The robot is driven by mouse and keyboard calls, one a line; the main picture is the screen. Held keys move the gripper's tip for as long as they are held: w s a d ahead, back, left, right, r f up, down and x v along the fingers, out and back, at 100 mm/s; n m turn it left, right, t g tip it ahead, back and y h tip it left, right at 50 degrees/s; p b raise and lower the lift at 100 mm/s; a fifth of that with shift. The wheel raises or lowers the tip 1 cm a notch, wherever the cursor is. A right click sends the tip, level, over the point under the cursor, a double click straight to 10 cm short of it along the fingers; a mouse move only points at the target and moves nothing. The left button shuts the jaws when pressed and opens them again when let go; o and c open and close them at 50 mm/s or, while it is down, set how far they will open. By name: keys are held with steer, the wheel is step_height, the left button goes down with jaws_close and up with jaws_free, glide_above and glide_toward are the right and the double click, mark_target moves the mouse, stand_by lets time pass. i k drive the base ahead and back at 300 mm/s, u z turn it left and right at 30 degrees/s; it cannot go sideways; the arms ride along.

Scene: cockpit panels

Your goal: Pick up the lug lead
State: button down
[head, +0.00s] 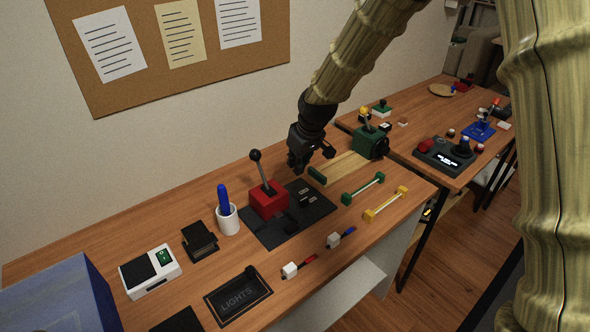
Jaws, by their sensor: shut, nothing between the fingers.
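My gripper (312,160) is above the back of the near table, behind the black panel, with nothing in its fingers. I cannot tell for sure which thing is the lug lead. Two small pieces lie near the front edge, each with a pale block at one end: one with a red part (308,260) and one with a blue part (348,231). Both are well in front of my gripper and apart from it.
A red lever box (268,200) stands on the black panel (318,210). A green bar (363,189), a yellow bar (386,205) and a green machine (369,142) are to the right. A white cup (228,220) with a blue item and a LIGHTS plate (238,296) are left.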

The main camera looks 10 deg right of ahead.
mark_target(289, 270)
steer(key=k, duration=1)
